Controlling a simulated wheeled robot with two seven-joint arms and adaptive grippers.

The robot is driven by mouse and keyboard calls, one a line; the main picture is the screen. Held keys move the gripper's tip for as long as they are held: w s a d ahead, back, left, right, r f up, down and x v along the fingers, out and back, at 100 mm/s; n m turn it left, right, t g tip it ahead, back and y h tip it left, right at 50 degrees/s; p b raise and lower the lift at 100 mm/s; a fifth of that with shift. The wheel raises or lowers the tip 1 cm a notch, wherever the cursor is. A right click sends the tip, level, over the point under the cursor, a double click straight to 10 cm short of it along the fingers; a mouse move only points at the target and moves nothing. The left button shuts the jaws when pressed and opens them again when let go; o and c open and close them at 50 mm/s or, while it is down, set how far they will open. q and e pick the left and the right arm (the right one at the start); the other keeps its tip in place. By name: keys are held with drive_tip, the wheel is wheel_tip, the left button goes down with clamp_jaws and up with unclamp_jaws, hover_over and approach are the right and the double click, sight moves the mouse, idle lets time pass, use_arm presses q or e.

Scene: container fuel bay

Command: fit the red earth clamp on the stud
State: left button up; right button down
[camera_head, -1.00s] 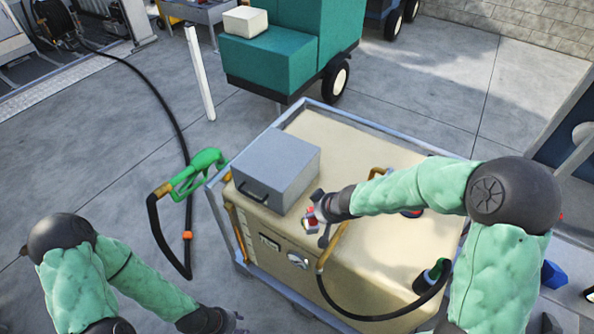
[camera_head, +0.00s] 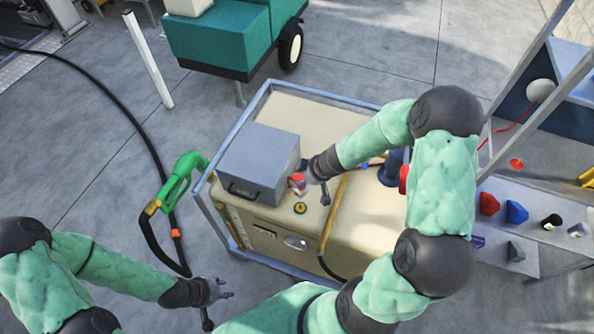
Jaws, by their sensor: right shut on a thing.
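The red earth clamp (camera_head: 297,184) is held at the fingers of my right gripper (camera_head: 307,180), above the beige tank top beside the grey box. My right gripper is shut on it, and its fingers partly hide it. A small round brass-coloured fitting with a dark centre (camera_head: 300,208), which looks like the stud, is on the tank just below the clamp in the picture. The clamp does not cover it; I cannot tell the height between them. My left gripper (camera_head: 226,291) is open and empty in front of the tank.
The beige tank (camera_head: 353,226) stands in a grey frame, with a grey box (camera_head: 262,158) on top. A green fuel nozzle (camera_head: 180,178) on a black hose hangs at its left. Red and blue blocks (camera_head: 488,204) (camera_head: 516,212) sit on a bench at right.

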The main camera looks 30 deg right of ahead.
sight(306, 193)
drive_tip(key=shift+f+b, duration=2.9)
drive_tip(key=shift+b, duration=0.3)
drive_tip(key=shift+f+b, duration=0.8)
drive_tip(key=shift+f, duration=0.2)
drive_tip(key=shift+f, duration=0.15)
drive_tip(key=shift+f, duration=0.25)
drive_tip(key=shift+f, duration=0.35)
drive_tip(key=shift+f+b, duration=0.8)
drive_tip(key=shift+f, duration=0.15)
drive_tip(key=c, duration=0.5)
unclamp_jaws()
